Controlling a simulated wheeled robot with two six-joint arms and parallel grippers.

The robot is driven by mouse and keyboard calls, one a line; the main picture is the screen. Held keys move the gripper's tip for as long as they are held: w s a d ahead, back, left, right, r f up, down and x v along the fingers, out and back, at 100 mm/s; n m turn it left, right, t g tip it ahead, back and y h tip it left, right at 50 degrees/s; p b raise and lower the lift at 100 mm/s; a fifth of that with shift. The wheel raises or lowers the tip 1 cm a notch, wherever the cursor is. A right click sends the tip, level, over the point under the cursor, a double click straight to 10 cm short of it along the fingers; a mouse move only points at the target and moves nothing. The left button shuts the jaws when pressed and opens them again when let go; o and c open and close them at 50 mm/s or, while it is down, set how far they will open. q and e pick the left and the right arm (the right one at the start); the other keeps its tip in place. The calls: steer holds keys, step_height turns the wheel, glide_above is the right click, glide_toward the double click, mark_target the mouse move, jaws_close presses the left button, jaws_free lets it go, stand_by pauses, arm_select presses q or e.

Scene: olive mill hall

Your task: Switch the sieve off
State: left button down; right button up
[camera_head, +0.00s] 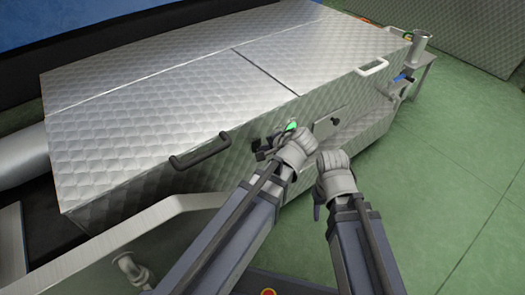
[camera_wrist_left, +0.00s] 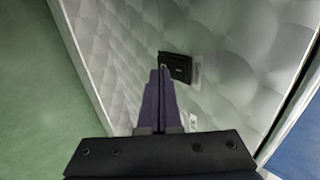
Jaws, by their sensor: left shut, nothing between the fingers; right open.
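The sieve is probably the large box of quilted metal (camera_head: 185,85) in the head view; its near side faces my grippers. In the left wrist view a small black switch (camera_wrist_left: 180,66) sits on a pale plate on a quilted metal wall. My left gripper (camera_wrist_left: 160,72) is shut and empty, its fingertips at the switch's left edge; whether they touch it I cannot tell. In the head view my left gripper (camera_head: 263,148) is close to the machine's side, beside a green lit part (camera_head: 291,126). My right gripper (camera_head: 325,190) is open, lower right of the left; its fingers are mostly hidden.
A black handle (camera_head: 200,150) and a white handle (camera_head: 371,67) stick out from the machine. A metal plate (camera_head: 332,122) is on its side. A metal cylinder (camera_head: 419,46) stands at the far right corner. The green floor (camera_head: 450,150) on the right is clear.

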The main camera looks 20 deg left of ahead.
stand_by(0.5)
steer(key=shift+r+p, duration=0.75)
